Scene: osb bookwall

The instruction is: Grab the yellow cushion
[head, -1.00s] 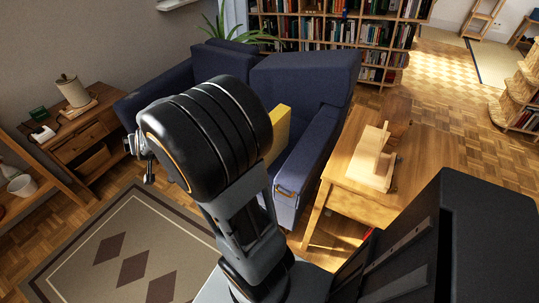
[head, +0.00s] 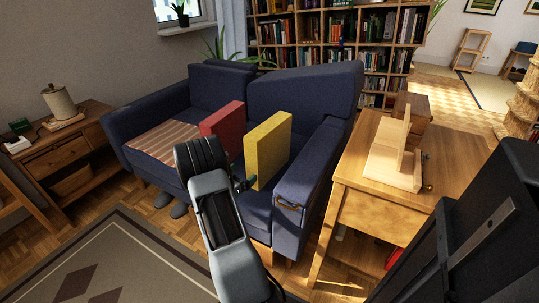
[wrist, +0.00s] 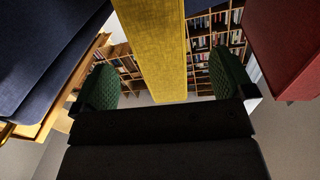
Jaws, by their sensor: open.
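The yellow cushion (head: 268,150) stands upright on the seat of the blue sofa (head: 330,150), near its right armrest. In the wrist view the yellow cushion (wrist: 156,45) comes down between the two green-padded fingers of my gripper (wrist: 160,88). Gaps show between the cushion and each finger, so the gripper is open and holds nothing. In the head view my gripper (head: 241,184) is mostly hidden behind my arm, close to the cushion's lower left edge. A red cushion (head: 223,130) stands just left of the yellow one, and it shows at the right in the wrist view (wrist: 288,45).
A striped cloth (head: 165,143) lies on the sofa's left seat. A wooden side table (head: 345,172) with a wooden stand (head: 392,165) is close to the right armrest. A wooden cabinet (head: 60,160) stands at the left. A patterned rug (head: 130,245) covers floor at front left.

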